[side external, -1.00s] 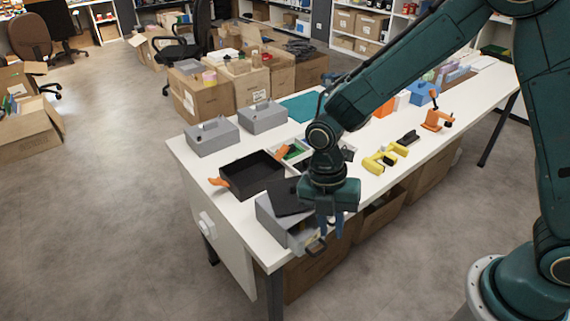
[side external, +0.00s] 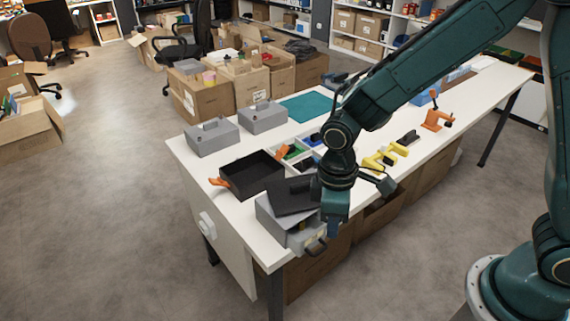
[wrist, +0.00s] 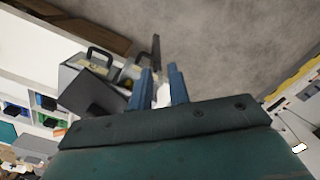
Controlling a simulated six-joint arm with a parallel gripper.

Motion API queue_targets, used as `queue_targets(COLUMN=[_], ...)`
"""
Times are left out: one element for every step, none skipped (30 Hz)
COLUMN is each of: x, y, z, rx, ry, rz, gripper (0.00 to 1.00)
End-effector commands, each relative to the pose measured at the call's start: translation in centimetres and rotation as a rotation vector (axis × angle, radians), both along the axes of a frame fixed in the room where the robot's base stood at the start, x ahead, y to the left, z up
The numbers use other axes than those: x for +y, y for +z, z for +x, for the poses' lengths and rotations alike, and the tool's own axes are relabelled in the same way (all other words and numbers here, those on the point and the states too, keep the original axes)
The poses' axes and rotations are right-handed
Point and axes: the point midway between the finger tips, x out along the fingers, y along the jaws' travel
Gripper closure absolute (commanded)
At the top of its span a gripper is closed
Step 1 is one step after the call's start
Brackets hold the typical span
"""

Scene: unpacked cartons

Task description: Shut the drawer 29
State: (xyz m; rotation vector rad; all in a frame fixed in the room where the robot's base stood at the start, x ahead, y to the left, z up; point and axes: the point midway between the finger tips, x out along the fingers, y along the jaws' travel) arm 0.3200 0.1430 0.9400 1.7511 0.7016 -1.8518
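A grey drawer unit (side external: 269,222) with a dark slab on top stands at the near end of the table. A drawer (side external: 301,240) with a dark handle sticks out of its front, partly open. I cannot read a number 29. In the wrist view, the unit's dark top (wrist: 92,94) lies left of my fingers, and two handles show, one on the protruding drawer (wrist: 85,66) and one closer to the fingers. My gripper (wrist: 164,88) has its two blue fingers a small gap apart, with nothing held. In the side view my gripper (side external: 333,226) hangs just right of the drawer, its fingers mostly hidden.
A black tray (side external: 252,176) with an orange handle lies behind the unit. Two grey boxes (side external: 211,138) stand farther back. A white sectioned bin (side external: 300,150), yellow pieces (side external: 384,158) and an orange tool (side external: 437,120) lie on the table. Open floor lies beyond its front edge.

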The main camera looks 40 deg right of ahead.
Motion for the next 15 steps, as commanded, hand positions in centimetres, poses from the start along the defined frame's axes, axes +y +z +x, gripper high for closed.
queue_targets(x=[0.0,-0.01,-0.01,-0.02,0.0,0.0,0.01,0.01,0.0,-0.02,-0.04,-0.05,-0.07,-0.08,-0.08], y=[0.1,0.15,0.2,0.25,0.3,0.38,0.43,0.49,0.56,0.61,0.65,0.71,0.75,0.8,0.88], z=[-0.07,-0.09,-0.12,-0.14,-0.15,-0.16,-0.16,-0.16,-0.2,-0.22,-0.24,-0.26,-0.27,-0.27,-0.28], rx=[-0.008,-0.013,-0.018,-0.022,-0.027,-0.033,-0.039,-0.043,-0.049,-0.054,-0.058,-0.063,-0.068,-0.072,-0.078], ry=[-0.065,-0.107,-0.162,-0.204,-0.246,-0.302,-0.343,-0.384,-0.44,-0.482,-0.525,-0.58,-0.623,-0.664,-0.72], rz=[-0.003,-0.006,-0.008,-0.009,-0.011,-0.012,-0.012,-0.012,-0.012,-0.013,-0.014,-0.014,-0.013,-0.013,-0.011], gripper=[0.82,0.82,0.82,0.82,0.82,0.82,0.82,0.82,0.82,0.82,0.82,0.82,0.82,0.82,0.82])
